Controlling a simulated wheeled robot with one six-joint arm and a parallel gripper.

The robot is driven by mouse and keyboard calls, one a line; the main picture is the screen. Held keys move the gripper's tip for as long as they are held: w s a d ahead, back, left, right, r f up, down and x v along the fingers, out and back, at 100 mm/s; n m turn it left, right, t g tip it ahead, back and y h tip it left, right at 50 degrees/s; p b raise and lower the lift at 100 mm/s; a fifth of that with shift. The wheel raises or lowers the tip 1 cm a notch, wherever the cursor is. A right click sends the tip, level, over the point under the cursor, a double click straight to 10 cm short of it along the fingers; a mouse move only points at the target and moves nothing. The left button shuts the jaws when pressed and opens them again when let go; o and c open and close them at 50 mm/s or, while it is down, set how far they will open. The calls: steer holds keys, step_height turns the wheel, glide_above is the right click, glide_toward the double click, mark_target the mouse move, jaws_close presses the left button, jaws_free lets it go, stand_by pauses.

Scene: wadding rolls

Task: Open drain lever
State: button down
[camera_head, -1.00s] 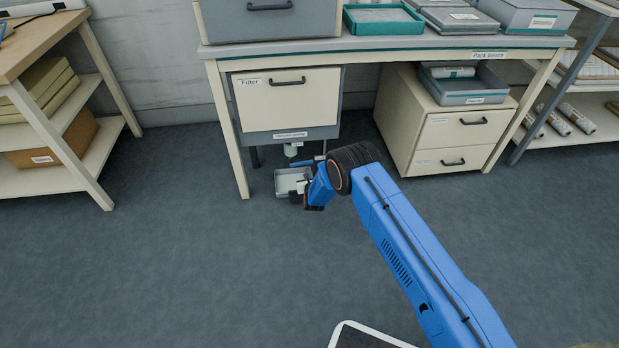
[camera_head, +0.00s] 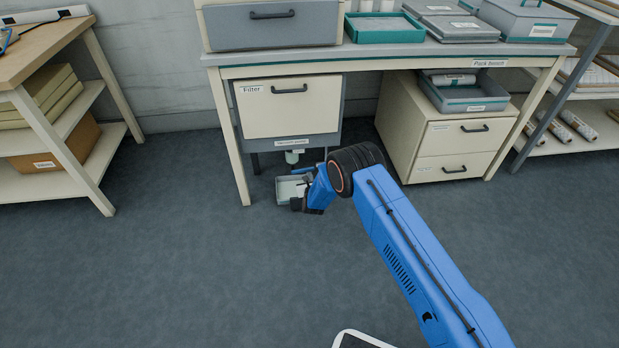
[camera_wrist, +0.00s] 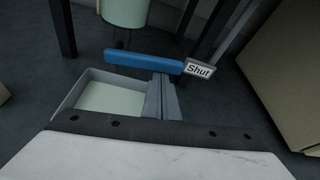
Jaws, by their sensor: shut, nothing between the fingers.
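The blue drain lever (camera_wrist: 140,62) lies crosswise in the wrist view, below the pale drain outlet (camera_wrist: 125,12). A white label reading "Shut" (camera_wrist: 198,69) is at the lever's right end. My gripper (camera_wrist: 161,82) is shut and empty, its grey fingertips right at the lever's near edge; I cannot tell whether they touch it. In the head view the outlet (camera_head: 292,157) hangs under the filter cabinet (camera_head: 288,112).
A shallow grey tray (camera_wrist: 68,100) stands on the floor below the outlet; it also shows in the head view (camera_head: 281,189). Dark legs (camera_wrist: 63,28) stand close around. A cream drawer unit (camera_head: 403,139) is to the right under the pack bench (camera_head: 385,50). The floor in front is clear.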

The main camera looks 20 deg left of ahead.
mark_target(309, 169)
step_height(309, 169, up, 3)
steer(key=n+t+h, duration=0.1)
steer(key=n, duration=0.1)
steer(key=shift+s+a+n, duration=0.1)
steer(key=shift+a+n, duration=0.05)
steer(key=shift+n, duration=0.25)
steer(key=n, duration=0.1)
steer(key=r+n, duration=0.1)
steer(key=a+r+n+t+h, duration=0.1)
steer(key=shift+s+r, duration=0.1)
steer(key=shift+s, duration=0.25)
steer(key=a+r+n, duration=0.1)
steer(key=s+a+n+t, duration=0.1)
steer(key=r+n+t, duration=0.1)
steer(key=n, duration=0.1)
steer(key=shift+s+a+r+h, duration=0.3)
steer(key=shift+a+h, duration=0.1)
steer(key=shift+a, duration=0.1)
stand_by(0.3)
